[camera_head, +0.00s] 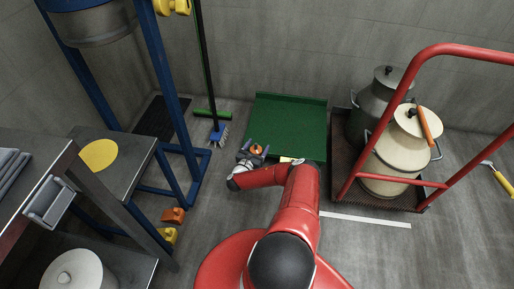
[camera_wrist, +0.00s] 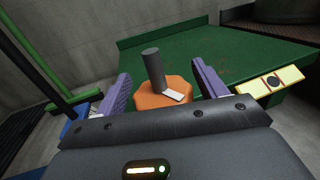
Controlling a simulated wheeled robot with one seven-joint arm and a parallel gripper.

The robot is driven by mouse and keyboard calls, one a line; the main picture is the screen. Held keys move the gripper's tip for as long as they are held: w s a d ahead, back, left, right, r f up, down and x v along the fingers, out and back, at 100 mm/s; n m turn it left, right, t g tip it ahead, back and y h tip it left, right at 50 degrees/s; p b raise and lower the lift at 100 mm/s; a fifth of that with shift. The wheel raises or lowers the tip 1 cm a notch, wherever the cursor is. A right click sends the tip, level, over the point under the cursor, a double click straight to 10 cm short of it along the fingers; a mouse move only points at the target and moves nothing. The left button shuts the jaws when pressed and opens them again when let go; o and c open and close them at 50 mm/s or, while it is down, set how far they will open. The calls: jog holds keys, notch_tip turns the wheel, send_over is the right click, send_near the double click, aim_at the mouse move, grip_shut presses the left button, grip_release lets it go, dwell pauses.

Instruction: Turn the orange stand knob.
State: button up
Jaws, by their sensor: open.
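An orange knob (camera_wrist: 150,101) with several flat sides, a dark grey post and a small white tab shows in the wrist view. It also shows small in the head view (camera_head: 257,149), in front of the green platform (camera_head: 290,118). My gripper (camera_wrist: 163,87) is open, with its purple fingers to the left and right of the knob. I cannot tell whether either finger touches it. The palm edge hides the knob's lower part. In the head view my gripper (camera_head: 250,158) is small and partly hidden by my wrist.
A yellow panel (camera_wrist: 271,83) with a dark round spot is on the platform's front edge. A blue frame (camera_head: 170,90) and a green broom (camera_head: 203,70) stand left. A red-railed cart (camera_head: 345,180) with cans stands right. Orange (camera_head: 173,215) and yellow (camera_head: 166,235) pieces sit low left.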

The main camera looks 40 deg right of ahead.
jog(key=shift+v, duration=3.95)
jog(key=shift+d, duration=0.1)
